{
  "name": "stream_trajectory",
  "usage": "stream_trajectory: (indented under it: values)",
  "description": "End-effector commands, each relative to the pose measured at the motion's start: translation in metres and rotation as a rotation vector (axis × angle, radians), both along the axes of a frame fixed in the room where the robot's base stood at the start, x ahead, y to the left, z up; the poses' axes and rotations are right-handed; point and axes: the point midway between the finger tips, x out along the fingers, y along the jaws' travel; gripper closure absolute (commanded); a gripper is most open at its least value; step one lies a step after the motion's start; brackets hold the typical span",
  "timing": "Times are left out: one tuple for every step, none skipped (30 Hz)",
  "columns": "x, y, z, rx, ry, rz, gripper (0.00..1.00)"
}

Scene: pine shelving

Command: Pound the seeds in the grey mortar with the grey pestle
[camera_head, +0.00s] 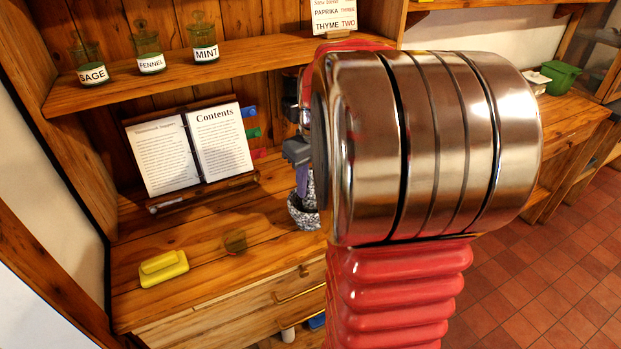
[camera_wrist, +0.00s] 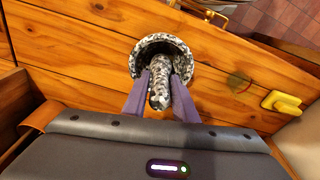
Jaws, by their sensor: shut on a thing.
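The grey speckled mortar (camera_head: 303,216) stands on the wooden counter, mostly hidden behind my arm in the head view. In the wrist view the mortar (camera_wrist: 164,42) shows as a round speckled bowl with a dark inside. My gripper (camera_wrist: 160,92) is shut on the grey speckled pestle (camera_wrist: 159,101), with a purple finger on each side of it. The pestle's far end overlaps the mortar's opening; whether it touches the bottom cannot be told. In the head view my gripper (camera_head: 302,180) is partly hidden at the mortar. I cannot make out any seeds.
A yellow-handled block (camera_head: 163,268) and a small greenish glass thing (camera_head: 235,241) stand on the counter left of the mortar. An open book (camera_head: 190,148) rests on a stand behind. Jars labelled sage (camera_head: 92,68), fennel (camera_head: 150,58) and mint (camera_head: 204,48) line the shelf above.

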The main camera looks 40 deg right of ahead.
Motion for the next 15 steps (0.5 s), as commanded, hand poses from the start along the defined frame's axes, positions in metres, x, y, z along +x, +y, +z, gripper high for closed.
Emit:
stream_trajectory:
  values:
    - [0.000, 0.000, -0.003, 0.001, 0.001, 0.000, 0.97]
    - [0.000, 0.000, -0.004, 0.001, 0.001, 0.000, 0.97]
    - [0.000, 0.000, -0.006, 0.001, 0.001, 0.000, 0.97]
    - [0.000, 0.000, -0.008, 0.001, 0.001, 0.000, 0.97]
    - [0.000, 0.000, -0.009, 0.001, 0.001, 0.000, 0.97]
    - [0.000, 0.000, -0.011, 0.000, 0.000, 0.000, 0.97]
    - [0.000, 0.000, -0.012, 0.000, 0.000, 0.000, 0.97]
    - [0.000, 0.000, -0.014, 0.000, 0.000, 0.000, 0.97]
    - [0.000, 0.000, -0.016, 0.000, 0.000, 0.000, 0.97]
    - [0.000, 0.000, -0.017, 0.000, 0.000, 0.000, 0.97]
    - [0.000, 0.000, -0.016, 0.000, -0.001, 0.000, 0.97]
    - [0.000, 0.000, -0.016, 0.000, -0.001, 0.000, 0.97]
    - [0.000, 0.000, -0.015, 0.000, -0.001, 0.000, 0.97]
    - [0.000, 0.000, -0.014, 0.000, -0.001, 0.000, 0.97]
    - [0.000, 0.000, -0.013, -0.001, -0.001, 0.000, 0.97]
